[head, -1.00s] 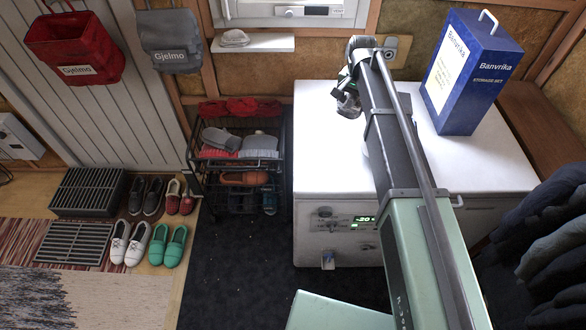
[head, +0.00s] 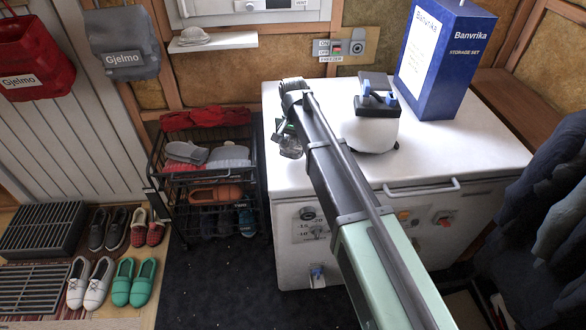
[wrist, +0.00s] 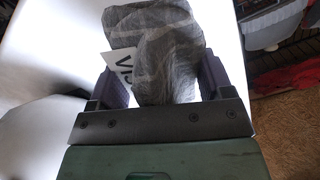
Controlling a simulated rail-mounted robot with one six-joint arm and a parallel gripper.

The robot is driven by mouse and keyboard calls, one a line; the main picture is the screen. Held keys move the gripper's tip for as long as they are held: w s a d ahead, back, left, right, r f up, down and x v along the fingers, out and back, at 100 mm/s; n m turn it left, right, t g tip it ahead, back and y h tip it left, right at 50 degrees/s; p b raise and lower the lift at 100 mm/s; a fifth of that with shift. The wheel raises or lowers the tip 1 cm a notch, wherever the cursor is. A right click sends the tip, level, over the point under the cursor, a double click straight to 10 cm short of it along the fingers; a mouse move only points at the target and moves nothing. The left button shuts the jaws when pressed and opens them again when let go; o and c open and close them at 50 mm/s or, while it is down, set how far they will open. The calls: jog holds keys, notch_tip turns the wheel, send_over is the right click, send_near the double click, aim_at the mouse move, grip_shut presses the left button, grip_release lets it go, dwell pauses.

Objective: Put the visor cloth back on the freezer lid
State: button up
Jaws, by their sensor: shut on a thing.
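The visor cloth (wrist: 160,55) is a grey, crumpled cloth with a white label reading "VIS". In the wrist view it sits between the purple fingers of my gripper (wrist: 160,88), which is shut on it. In the head view a small grey lump (head: 290,148), likely the cloth, hangs below the end of my arm, at the lid's left edge. My fingers are too small to make out there. The white freezer lid (head: 440,150) is closed and also fills much of the wrist view (wrist: 45,45). I cannot tell whether the cloth touches it.
A white container with blue clips (head: 372,128) stands on the lid, right of my arm. A tall blue storage box (head: 450,65) stands at the back right. A black shoe rack (head: 205,175) stands left of the freezer. The lid's front right is clear.

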jog(key=shift+f, duration=0.3)
notch_tip(320, 180, down, 5)
jog(key=b, duration=0.4)
jog(key=shift+r, duration=0.55)
jog(key=shift+f, duration=0.25)
jog(key=o, duration=1)
jog(key=shift+r, duration=0.1)
jog(key=shift+o, duration=0.2)
notch_tip(320, 180, up, 13)
jog(key=p, duration=1.2)
jog(key=shift+p, duration=0.3)
jog(key=shift+f, duration=0.3)
